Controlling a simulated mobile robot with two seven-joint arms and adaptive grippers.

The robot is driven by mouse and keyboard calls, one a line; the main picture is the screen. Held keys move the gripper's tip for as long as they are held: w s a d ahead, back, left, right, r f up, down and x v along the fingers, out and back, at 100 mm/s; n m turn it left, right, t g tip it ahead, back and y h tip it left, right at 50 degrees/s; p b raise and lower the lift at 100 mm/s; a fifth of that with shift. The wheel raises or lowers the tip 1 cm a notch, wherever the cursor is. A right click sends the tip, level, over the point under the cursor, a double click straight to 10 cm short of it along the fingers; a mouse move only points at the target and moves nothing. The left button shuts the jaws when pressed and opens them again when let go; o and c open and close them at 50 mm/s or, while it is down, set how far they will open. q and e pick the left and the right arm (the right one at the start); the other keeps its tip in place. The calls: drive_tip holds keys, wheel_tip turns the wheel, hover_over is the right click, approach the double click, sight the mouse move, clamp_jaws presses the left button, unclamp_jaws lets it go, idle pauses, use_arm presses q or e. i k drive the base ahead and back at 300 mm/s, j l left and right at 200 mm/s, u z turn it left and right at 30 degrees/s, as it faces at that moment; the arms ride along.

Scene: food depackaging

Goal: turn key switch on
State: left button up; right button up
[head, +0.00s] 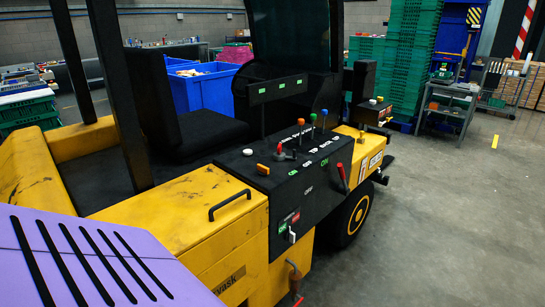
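A yellow and black forklift-like vehicle fills the middle of the head view. On the side of its black console (318,196) is a small switch plate with a green label and a red label (296,217). A small white piece (291,236) sticks out just below the labels and looks like the key switch. It is too small to tell which way it is turned. Neither of my grippers is in view.
A black grab handle (229,205) is on the yellow body. A brown lever (294,277) hangs below. The floor (440,220) at right is clear.

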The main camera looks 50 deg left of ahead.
sight(282, 157)
drive_tip(key=i+u, duration=0.15)
drive_tip(key=u, duration=0.25)
drive_tip(key=i+u, duration=0.1)
drive_tip(key=u, duration=0.3)
drive_tip(key=i+l+u, duration=0.1)
drive_tip(key=u, duration=0.3)
drive_tip(key=i+l+u, duration=0.1)
drive_tip(key=u, duration=0.35)
drive_tip(key=i+l, duration=0.15)
drive_tip(key=l, duration=0.25)
drive_tip(key=i+l, duration=0.2)
drive_tip(key=l, duration=0.2)
drive_tip(key=z, duration=0.05)
